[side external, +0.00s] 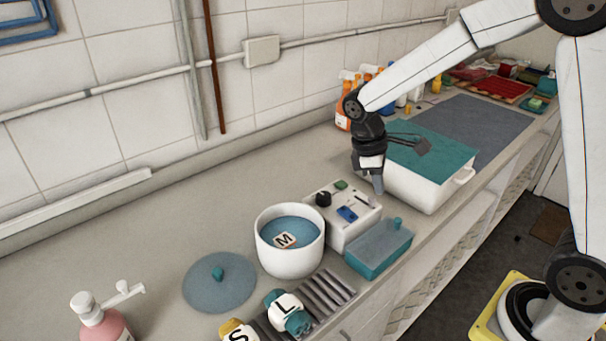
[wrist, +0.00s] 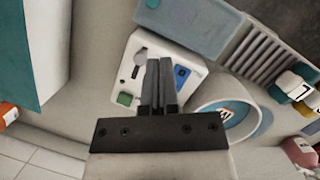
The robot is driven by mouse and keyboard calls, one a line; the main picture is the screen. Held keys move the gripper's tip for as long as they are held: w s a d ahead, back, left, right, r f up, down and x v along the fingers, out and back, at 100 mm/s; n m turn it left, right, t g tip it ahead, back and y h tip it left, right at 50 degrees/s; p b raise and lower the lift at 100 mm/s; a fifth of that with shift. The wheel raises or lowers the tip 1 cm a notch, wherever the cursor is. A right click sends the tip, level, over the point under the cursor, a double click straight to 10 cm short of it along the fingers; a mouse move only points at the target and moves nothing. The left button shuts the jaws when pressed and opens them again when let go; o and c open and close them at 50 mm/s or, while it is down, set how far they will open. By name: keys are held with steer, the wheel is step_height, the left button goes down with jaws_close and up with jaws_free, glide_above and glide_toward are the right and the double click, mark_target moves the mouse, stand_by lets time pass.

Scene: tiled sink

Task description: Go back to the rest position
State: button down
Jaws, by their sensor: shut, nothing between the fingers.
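My gripper (side external: 374,184) is shut and empty. In the side view it points down above the back right part of the white control box (side external: 351,228), which has a black knob, a blue part and a green part on top. In the wrist view the closed fingers (wrist: 159,85) lie over the middle of the box (wrist: 134,44) and hide part of it. I cannot tell the exact gap, but the fingers look apart from the box.
A white pot (side external: 290,252) holds a block marked M. Its blue lid (side external: 219,282) lies to the left. A teal-lidded box (side external: 378,250), grey rack (side external: 327,289) and blocks marked L and S are in front. A large white bin (side external: 419,187) stands close right of my gripper.

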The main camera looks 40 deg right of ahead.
steer(key=s+a+f+m+t, duration=0.1)
steer(key=s, duration=0.1)
steer(key=s+a+f+m+t+y, duration=0.1)
steer(key=s+m, duration=0.1)
steer(key=s+a+f+m+t, duration=0.1)
steer(key=s+m+t, duration=0.1)
steer(key=shift+s+a+y, duration=0.1)
steer(key=shift+s+y, duration=0.1)
steer(key=shift+y, duration=0.2)
steer(key=shift+s+a+f+m+t, duration=0.2)
steer(key=shift+s+f+m+t, duration=0.1)
steer(key=shift+s+m+t, duration=0.4)
